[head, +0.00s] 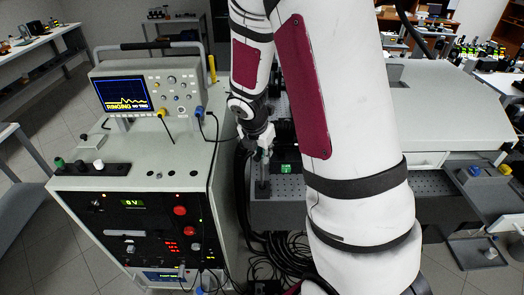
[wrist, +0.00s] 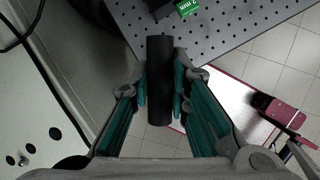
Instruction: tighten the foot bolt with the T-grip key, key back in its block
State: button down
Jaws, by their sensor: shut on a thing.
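My gripper (wrist: 160,85) is shut on a black cylindrical bar (wrist: 160,60), which looks like the grip of the T-grip key. The teal-padded fingers press it from both sides in the wrist view. The key's shaft and tip are hidden below the grip. I cannot make out the foot bolt. A green label (wrist: 188,8) beside a dark part lies on the perforated top; I cannot tell whether this is the key's block.
The cabinet (head: 150,205) stands at left with an oscilloscope (head: 150,88) reading RINGING and a display (head: 132,203) reading 0 V. Dark cables (head: 270,250) hang between cabinet and table. The perforated table (wrist: 235,40) fills the wrist view's top. A red-edged pale panel (wrist: 225,110) lies lower.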

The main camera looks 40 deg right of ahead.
jog(key=shift+f, duration=0.4)
jog(key=shift+f+b, duration=0.45)
jog(key=shift+f, duration=0.4)
jog(key=c, duration=1.4)
grip_release()
jog(key=shift+f, duration=0.1)
jog(key=shift+c, duration=0.2)
jog(key=d+p+v, duration=0.1)
jog(key=p+v, duration=0.2)
jog(key=v, duration=1.2)
jog(key=shift+w+r, duration=0.35)
jog(key=shift+r, duration=0.25)
jog(key=shift+a, duration=0.1)
